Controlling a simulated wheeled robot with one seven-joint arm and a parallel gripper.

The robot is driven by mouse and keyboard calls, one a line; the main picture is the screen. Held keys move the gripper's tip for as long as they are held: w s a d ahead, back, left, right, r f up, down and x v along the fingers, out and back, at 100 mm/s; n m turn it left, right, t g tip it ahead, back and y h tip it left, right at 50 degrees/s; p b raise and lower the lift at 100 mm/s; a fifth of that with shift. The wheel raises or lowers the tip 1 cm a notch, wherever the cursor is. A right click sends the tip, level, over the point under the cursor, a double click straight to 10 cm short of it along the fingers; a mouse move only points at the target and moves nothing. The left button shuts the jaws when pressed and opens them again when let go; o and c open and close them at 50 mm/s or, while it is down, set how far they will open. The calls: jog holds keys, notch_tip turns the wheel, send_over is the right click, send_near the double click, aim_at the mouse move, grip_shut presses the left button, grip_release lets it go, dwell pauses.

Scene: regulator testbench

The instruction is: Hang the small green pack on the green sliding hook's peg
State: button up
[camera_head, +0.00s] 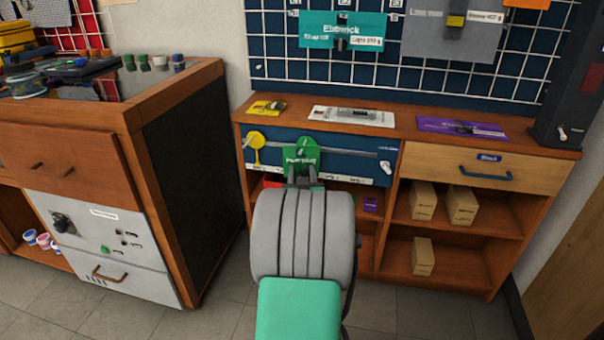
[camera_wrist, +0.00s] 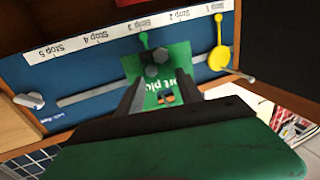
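The small green pack (camera_head: 301,158) stands upright against the blue rail panel in the head view, with white print and a small dark spot near its top. In the upside-down wrist view the pack (camera_wrist: 178,68) covers most of the green sliding hook (camera_wrist: 144,42), whose thin green stem shows past the pack's edge. Dark round parts stand out from the pack's face. My gripper (camera_wrist: 163,88) is in front of the pack, its fingers apart, with print visible between them. The peg is hard to make out; I cannot tell whether the pack's hole is around it.
A yellow hook (camera_head: 256,141) sits left of the pack on the same rail, and a white lever (camera_head: 386,167) is at the right. The blue panel (camera_wrist: 92,72) carries a strip of stop labels (camera_wrist: 130,31). Packs lie on the counter above (camera_head: 400,127). A wooden cabinet (camera_head: 190,140) stands at left.

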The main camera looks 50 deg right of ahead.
jog(key=o, duration=0.4)
jog(key=shift+o, duration=0.2)
jog(key=p+v, duration=0.2)
jog(key=v, duration=0.6)
jog(key=w+a+r+n+y+p, duration=0.3)
jog(key=w+a+r+y+p, duration=0.25)
jog(key=a+r+p, duration=0.35)
jog(key=w+a+r+n+y+p, duration=0.35)
jog(key=w+a+r+p, duration=0.35)
jog(key=a+p, duration=0.3)
jog(key=s+a+r+n+g+y+p, duration=0.1)
jog(key=s+a+r+g+y+p, duration=0.1)
jog(key=a+r+p, duration=0.5)
jog(key=s+a+r+n+g+y+p, duration=0.2)
jog(key=s+a+r+p, duration=0.15)
jog(key=a, duration=0.65)
jog(key=s+a+r+n+g+y+p, duration=0.1)
jog(key=s+a+r+g+p, duration=0.2)
jog(key=s+a+r+p, duration=0.3)
jog(key=s+a+p, duration=0.1)
jog(key=s, duration=0.2)
jog(key=shift+a+r+g, duration=0.3)
jog(key=shift+r+g, duration=0.05)
jog(key=shift+g, duration=0.05)
jog(key=shift+s, duration=0.1)
